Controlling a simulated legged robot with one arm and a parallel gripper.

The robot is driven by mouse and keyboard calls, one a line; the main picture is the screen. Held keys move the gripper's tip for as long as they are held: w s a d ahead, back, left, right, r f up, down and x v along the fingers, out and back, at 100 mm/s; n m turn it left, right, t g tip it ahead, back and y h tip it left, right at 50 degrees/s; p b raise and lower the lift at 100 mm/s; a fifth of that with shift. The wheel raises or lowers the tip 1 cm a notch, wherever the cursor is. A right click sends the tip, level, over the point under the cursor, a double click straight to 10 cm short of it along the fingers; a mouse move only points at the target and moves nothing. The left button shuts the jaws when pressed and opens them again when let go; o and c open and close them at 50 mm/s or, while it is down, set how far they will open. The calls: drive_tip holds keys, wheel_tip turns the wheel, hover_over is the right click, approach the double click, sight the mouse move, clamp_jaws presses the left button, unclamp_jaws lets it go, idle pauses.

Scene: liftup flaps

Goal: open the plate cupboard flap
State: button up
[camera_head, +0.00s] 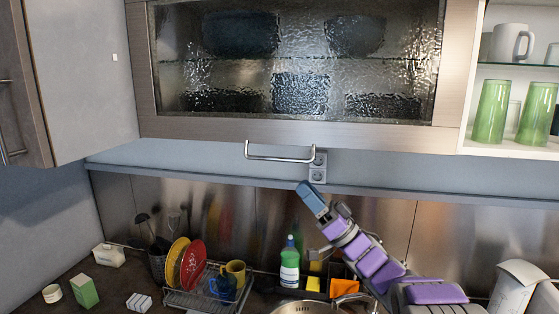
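The plate cupboard flap (290,131) is the wide front with a brownish metal-look frame and rippled glass, at the top middle. It appears closed, and dark shapes show blurred behind the glass. Its silver bar handle (280,158) hangs below the lower edge. My arm with purple covers reaches up from the lower right. My gripper (307,189), at the blue end of the arm, is below the right part of the handle. It appears apart from the handle. Its fingers cannot be made out, so I cannot tell whether it is open or shut.
A wall socket (318,174) is just above my gripper. A ledge (230,176) runs along the wall. Below are a dish rack (205,298) with plates and mugs, and a green bottle (290,265). An open shelf (515,72) with green glasses is at right.

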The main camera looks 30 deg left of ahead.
sight(279, 160)
drive_tip(key=b+x, duration=0.1)
drive_tip(key=x, duration=0.9)
drive_tip(key=shift+a+r, duration=0.1)
clamp_jaws()
idle(0.3)
